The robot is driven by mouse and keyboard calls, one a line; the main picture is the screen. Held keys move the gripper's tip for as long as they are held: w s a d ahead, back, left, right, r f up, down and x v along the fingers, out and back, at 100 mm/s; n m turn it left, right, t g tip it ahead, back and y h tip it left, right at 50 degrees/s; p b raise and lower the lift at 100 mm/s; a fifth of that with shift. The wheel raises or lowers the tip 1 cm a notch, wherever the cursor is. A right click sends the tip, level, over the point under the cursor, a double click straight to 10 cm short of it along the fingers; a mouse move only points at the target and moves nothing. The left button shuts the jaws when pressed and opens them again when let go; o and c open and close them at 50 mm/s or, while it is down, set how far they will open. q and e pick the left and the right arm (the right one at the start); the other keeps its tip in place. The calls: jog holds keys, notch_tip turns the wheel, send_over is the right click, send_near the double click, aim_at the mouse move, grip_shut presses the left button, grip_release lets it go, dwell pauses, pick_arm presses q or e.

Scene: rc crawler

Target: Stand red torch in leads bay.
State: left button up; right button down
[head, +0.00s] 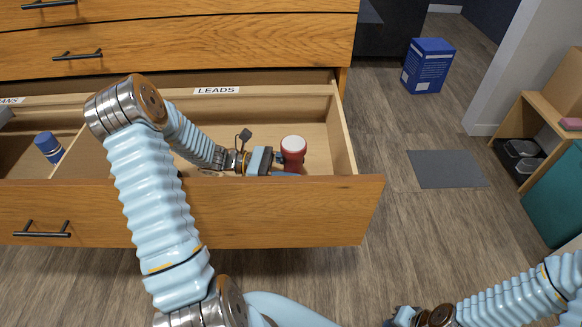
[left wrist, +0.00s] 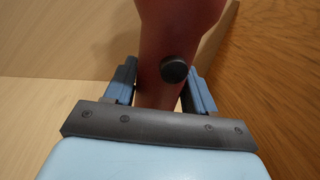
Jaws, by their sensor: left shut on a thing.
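The red torch (head: 293,152) is upright in the leads bay (head: 318,118) of the open drawer, near its front right. Its pale round head faces up; its base is hidden behind the drawer front. My left gripper (head: 276,160) reaches in from the left and is shut on the torch. In the left wrist view the torch (left wrist: 183,30) is dark red with a black button, and its lower body is between the two blue fingers (left wrist: 160,85). Whether its base touches the bay floor cannot be seen. My right gripper (head: 402,316) is low in the head view, outside the drawer; its jaws are unclear.
A LEADS label (head: 216,90) marks the bay's back edge. A dark lead or plug (head: 244,136) is behind my left gripper. A blue-capped item (head: 48,146) stands in the left bay. The drawer front (head: 290,212) rises before the bay. A blue box (head: 428,66) stands on the floor.

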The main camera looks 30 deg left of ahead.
pick_arm(q)
jog(key=o, duration=1.2)
jog(key=shift+f, duration=0.1)
jog(key=shift+c, duration=0.2)
jog(key=b+v, duration=0.1)
jog(key=v, duration=1.1)
jog(key=shift+w, duration=0.1)
